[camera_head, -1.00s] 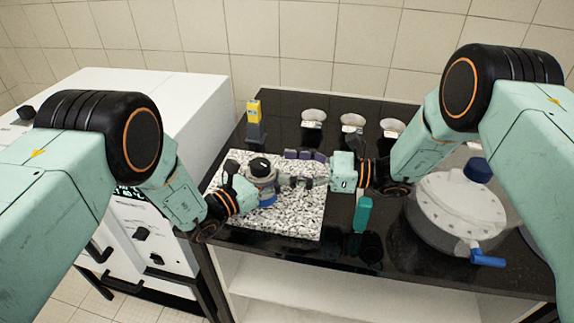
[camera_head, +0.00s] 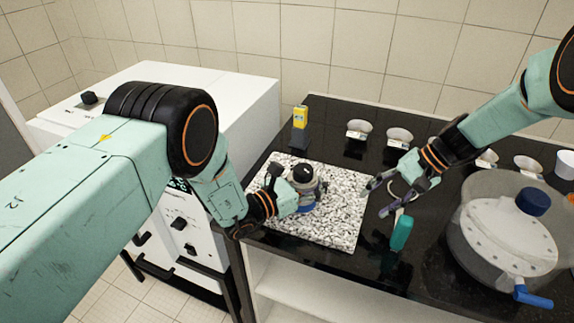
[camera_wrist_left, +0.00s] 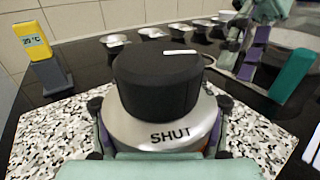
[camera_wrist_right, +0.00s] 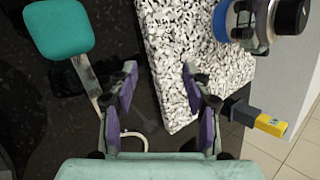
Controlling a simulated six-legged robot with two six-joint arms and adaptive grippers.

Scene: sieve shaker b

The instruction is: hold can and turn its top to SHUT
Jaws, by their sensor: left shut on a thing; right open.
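The can (camera_head: 307,187) stands on the speckled mat (camera_head: 335,232), with a black knob for a top. In the left wrist view, the knob (camera_wrist_left: 158,88) has a white line on its far upper side. The grey collar (camera_wrist_left: 165,133) below it reads SHUT on the near side, so line and word are apart. My left gripper (camera_head: 292,200) is shut around the can's body from the near left; its fingertips are mostly hidden. My right gripper (camera_head: 376,199) is open and empty, right of the can and clear of it. Its spread fingers show in the right wrist view (camera_wrist_right: 160,72).
A teal-handled tool (camera_head: 401,233) lies just right of the mat. A yellow-topped device (camera_head: 299,117) stands behind it. Several small bowls (camera_head: 359,128) line the back. A large lidded pot (camera_head: 507,240) with a blue handle fills the right. A white cabinet (camera_head: 215,95) is at left.

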